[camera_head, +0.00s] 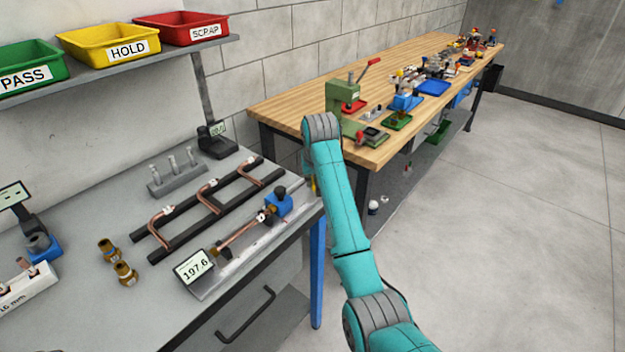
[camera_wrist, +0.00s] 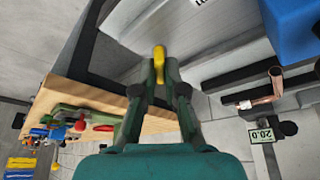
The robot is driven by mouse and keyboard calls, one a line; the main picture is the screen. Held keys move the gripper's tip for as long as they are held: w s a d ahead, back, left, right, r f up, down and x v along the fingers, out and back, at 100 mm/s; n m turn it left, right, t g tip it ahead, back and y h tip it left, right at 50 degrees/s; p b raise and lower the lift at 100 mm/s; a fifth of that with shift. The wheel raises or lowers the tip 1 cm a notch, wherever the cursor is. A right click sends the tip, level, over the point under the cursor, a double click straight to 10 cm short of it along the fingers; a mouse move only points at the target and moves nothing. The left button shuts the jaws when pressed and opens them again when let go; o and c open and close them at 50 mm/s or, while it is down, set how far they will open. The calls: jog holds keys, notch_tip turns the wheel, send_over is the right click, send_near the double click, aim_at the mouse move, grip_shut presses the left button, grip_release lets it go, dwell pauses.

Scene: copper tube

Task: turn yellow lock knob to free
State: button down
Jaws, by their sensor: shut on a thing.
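The yellow lock knob (camera_wrist: 159,52) shows in the wrist view between the tips of my gripper (camera_wrist: 159,68). Both fingers converge on it, and its upper part stands out beyond the tips. In the head view only a small yellow sliver of the knob (camera_head: 313,185) shows at the right end of the bench, beside my arm. The gripper itself is mostly hidden there behind my arm. The measuring fixture (camera_head: 215,280) with a copper tube (camera_head: 240,233) lies on the bench to the left, its display reading 197.6. Its blue block (camera_head: 279,204) is close to the knob.
A black rack (camera_head: 180,240) holds several bent copper tubes behind the fixture. Two brass fittings (camera_head: 124,272) stand left of it. A wooden workbench (camera_head: 290,105) with a green press (camera_head: 342,98) lies beyond my arm. The floor (camera_head: 500,230) at right is clear.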

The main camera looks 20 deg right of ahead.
jog(key=n+y, duration=0.1)
jog(key=n, duration=0.3)
jog(key=shift+d+y, duration=0.15)
jog(key=shift+y, duration=0.25)
jog(key=shift+n+g+y, duration=0.5)
jog(key=shift+n+y, duration=0.1)
jog(key=shift+n, duration=1.3)
jog(key=c, duration=1.2)
grip_release()
jog(key=shift+c, duration=0.2)
jog(key=v, duration=0.7)
jog(key=shift+r, duration=0.2)
jog(key=shift+s+d, duration=0.1)
jog(key=shift+d, duration=0.05)
